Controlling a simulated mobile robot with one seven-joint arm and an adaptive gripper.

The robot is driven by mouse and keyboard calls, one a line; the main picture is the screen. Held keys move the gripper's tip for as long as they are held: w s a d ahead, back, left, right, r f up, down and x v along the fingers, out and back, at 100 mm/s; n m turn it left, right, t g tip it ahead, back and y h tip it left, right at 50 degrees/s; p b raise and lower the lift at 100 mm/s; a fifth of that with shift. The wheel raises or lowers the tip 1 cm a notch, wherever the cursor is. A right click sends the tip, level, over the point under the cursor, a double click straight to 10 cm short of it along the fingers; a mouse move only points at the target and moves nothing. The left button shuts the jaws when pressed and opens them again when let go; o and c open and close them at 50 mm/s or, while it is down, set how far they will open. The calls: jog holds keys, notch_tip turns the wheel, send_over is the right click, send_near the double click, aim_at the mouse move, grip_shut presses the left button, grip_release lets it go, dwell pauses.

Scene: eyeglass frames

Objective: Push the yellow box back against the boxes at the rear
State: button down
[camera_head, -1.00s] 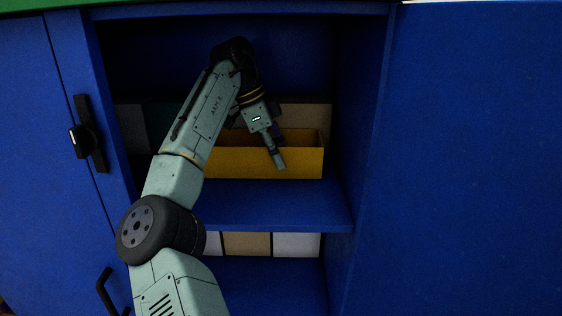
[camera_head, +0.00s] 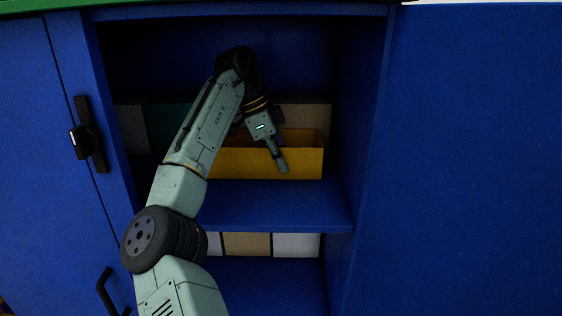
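The yellow box (camera_head: 303,163) is an open-topped bin on the upper shelf of the blue cabinet, right of the middle. My arm hides its left part. Behind it stand the rear boxes: a tan one (camera_head: 308,117), a dark green one (camera_head: 165,122) and a grey one (camera_head: 131,127). I cannot tell whether the yellow box touches them. My gripper (camera_head: 282,167) points down in front of the yellow box's front wall, overlapping it in the picture. Whether it touches the wall is unclear. Its fingers look close together, seen from the side.
The upper shelf (camera_head: 270,207) is bare in front of the yellow box. White and tan boxes (camera_head: 247,244) stand on the lower shelf. An open blue door (camera_head: 460,160) is at the right. The left door (camera_head: 40,180) has a black handle (camera_head: 90,135).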

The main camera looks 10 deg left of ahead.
aim_at(239, 156)
jog(key=c, duration=2.3)
grip_release()
jog(key=o, duration=0.6)
jog(key=shift+r, duration=0.2)
jog(key=v, duration=0.2)
jog(key=a+v, duration=0.1)
jog(key=v, duration=0.2)
jog(key=shift+s+f, duration=0.1)
jog(key=shift+s, duration=0.05)
jog(key=a, duration=0.3)
jog(key=s+a, duration=0.1)
jog(key=a, duration=0.3)
jog(key=s+a, duration=0.1)
jog(key=a, duration=0.2)
jog(key=shift+s+a, duration=0.1)
jog(key=shift+a, duration=0.2)
jog(key=shift+f, duration=0.1)
